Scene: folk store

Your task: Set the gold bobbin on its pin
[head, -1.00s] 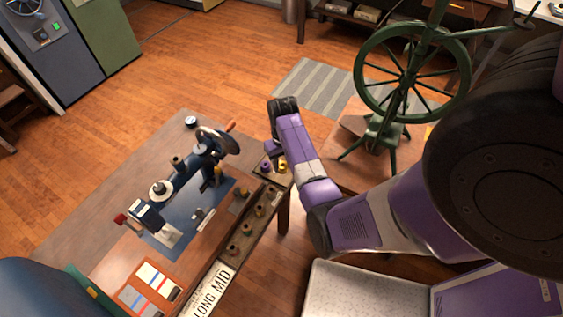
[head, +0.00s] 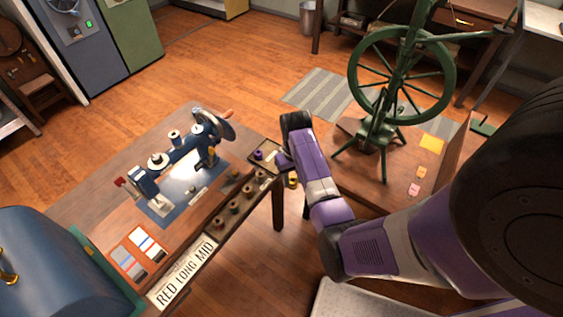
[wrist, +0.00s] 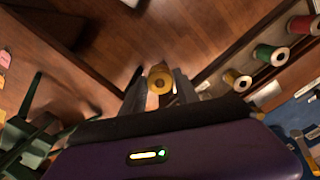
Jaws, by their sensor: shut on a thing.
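The gold bobbin (wrist: 160,80) is between the two fingers of my gripper (wrist: 156,94) in the wrist view, its round end with a dark centre hole facing the camera. In the head view the gold bobbin (head: 293,181) shows just below my gripper (head: 291,163), off the table's right edge and over the floor. A narrow dark rack (head: 217,224) along the table edge holds several bobbins in a row. A purple bobbin (head: 258,154) stands at its far end. I cannot tell which pin is the gold bobbin's.
A blue sewing machine (head: 183,160) with spools on top stands left of the rack. A green spinning wheel (head: 380,135) stands on a low table at right. In the wrist view, green (wrist: 268,52) and red (wrist: 300,25) bobbins sit to the right.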

